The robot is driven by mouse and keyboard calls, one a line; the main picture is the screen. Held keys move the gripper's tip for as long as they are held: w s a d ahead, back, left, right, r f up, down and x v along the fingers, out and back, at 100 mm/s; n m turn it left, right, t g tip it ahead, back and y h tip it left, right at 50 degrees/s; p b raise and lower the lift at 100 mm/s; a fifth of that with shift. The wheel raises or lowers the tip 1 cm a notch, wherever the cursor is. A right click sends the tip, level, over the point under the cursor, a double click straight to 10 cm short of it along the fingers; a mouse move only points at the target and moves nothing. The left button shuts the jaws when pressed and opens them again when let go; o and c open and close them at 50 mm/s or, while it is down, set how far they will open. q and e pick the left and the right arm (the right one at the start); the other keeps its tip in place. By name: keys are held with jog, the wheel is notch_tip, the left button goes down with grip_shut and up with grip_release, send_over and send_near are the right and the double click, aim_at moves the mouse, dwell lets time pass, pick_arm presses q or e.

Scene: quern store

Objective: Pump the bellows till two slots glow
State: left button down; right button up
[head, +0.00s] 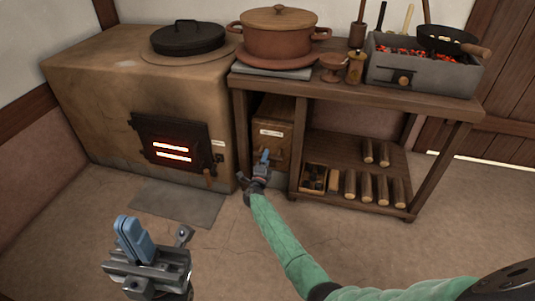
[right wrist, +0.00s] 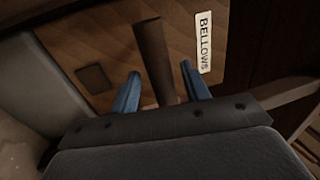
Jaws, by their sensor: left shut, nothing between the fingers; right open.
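The bellows (head: 275,125) is a wooden box under the bench; its label reads BELLOWS in the right wrist view (right wrist: 204,42). A dark wooden handle (right wrist: 152,55) sticks out from its face. My right gripper (head: 264,158) is at the bellows front. In the right wrist view its blue fingers (right wrist: 160,88) are open, one on each side of the handle, with gaps showing. My left gripper (head: 130,236) is shut and empty, above the floor at the lower left.
The clay stove (head: 100,90) carries a black lidded pan (head: 187,38). The bench (head: 350,92) holds a lidded pot (head: 278,35) and a brazier (head: 415,75) with glowing coals. Logs (head: 366,187) lie on its low shelf. A grey floor slab (head: 178,203) lies before the stove; the floor in front is clear.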

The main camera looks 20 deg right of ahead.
jog(key=shift+p+v, duration=0.45)
jog(key=shift+v, duration=1.8)
dwell(0.4)
